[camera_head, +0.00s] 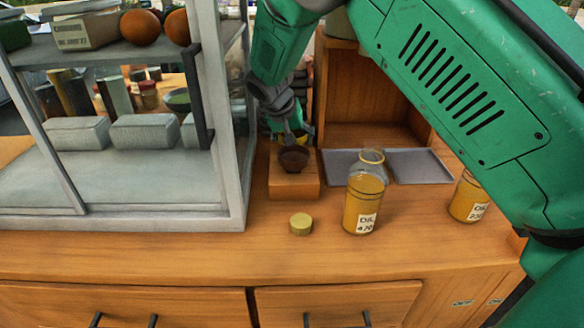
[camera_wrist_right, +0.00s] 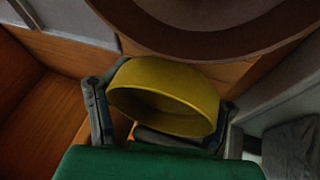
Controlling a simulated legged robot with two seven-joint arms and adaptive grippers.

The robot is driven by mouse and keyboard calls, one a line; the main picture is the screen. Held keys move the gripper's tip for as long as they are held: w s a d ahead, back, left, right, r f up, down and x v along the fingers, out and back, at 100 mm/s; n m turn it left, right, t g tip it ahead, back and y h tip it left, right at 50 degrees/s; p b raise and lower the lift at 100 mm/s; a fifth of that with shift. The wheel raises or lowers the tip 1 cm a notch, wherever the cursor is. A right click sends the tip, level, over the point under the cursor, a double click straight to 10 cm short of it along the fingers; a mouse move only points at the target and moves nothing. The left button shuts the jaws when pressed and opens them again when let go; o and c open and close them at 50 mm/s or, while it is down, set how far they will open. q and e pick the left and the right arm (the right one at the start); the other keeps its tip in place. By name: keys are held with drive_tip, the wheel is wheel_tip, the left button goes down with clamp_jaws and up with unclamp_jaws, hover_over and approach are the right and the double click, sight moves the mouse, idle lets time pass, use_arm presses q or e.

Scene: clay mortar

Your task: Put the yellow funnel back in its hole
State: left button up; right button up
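The yellow funnel (camera_wrist_right: 165,90) sits between the two dark fingers of my right gripper (camera_head: 294,138), with a finger against each side. Its wide round mouth faces the wrist camera. In the head view only a small yellow patch of it (camera_head: 308,131) shows behind the gripper. A dark brown bowl (camera_head: 293,160) stands on a wooden block (camera_head: 294,185) just below the gripper. In the wrist view a large brown round rim (camera_wrist_right: 215,45) lies close beyond the funnel. I cannot make out the funnel's hole. My left gripper is out of view.
A glass-fronted cabinet (camera_head: 232,190) stands close on the left. A yellow lid (camera_head: 301,224), an open oil bottle (camera_head: 364,200) and a second oil bottle (camera_head: 467,198) stand in front. A grey tray (camera_head: 422,167) and an open wooden box (camera_head: 370,105) lie behind. The front counter is mostly clear.

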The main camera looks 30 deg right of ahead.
drive_tip(key=o, duration=0.7)
drive_tip(key=shift+f, duration=0.1)
wheel_tip(320, 180, up, 10)
idle(0.4)
